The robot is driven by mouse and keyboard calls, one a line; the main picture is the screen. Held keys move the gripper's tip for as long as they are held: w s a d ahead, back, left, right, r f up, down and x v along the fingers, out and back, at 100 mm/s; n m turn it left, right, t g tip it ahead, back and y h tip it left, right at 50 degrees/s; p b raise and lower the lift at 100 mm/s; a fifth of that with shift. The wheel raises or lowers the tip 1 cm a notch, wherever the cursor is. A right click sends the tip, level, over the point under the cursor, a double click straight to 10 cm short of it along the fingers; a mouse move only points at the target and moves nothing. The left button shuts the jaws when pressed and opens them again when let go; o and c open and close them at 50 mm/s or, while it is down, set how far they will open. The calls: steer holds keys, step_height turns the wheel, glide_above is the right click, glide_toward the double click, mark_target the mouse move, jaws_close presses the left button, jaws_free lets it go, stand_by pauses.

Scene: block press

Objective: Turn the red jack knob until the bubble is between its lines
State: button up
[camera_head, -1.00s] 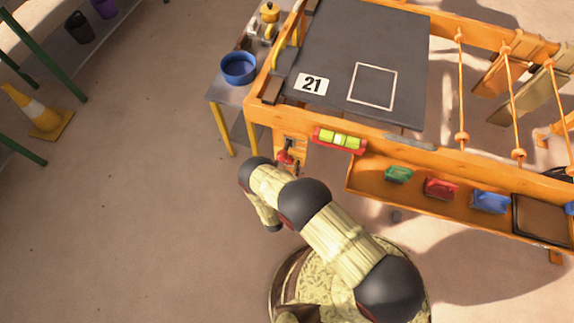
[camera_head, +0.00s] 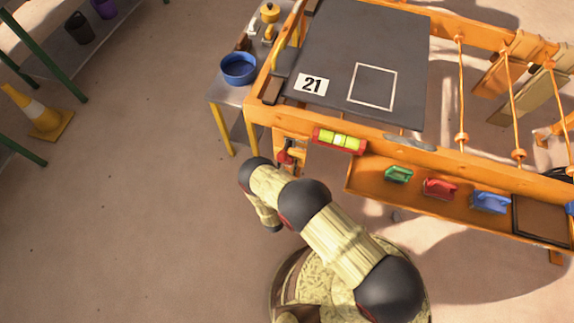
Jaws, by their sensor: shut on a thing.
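The red jack knob (camera_head: 283,157) is on the front left leg of the orange bench, below its front rail, and is small and partly covered. My gripper (camera_head: 288,155) is at the knob, shut on it; its fingers are mostly hidden and hard to make out. The red spirit level (camera_head: 361,146) with its yellow-green vial (camera_head: 340,139) is fixed on the front rail, up and right of the knob.
The dark bench top (camera_head: 410,60) bears a 21 label. A side table with a blue bowl (camera_head: 238,67) stands left of the bench. Floor at left is clear up to a cone (camera_head: 45,115).

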steer(key=shift+n, duration=0.9)
steer(key=o, duration=1.1)
steer(key=shift+o, duration=0.2)
steer(key=v, duration=1.2)
steer(key=shift+a, duration=0.1)
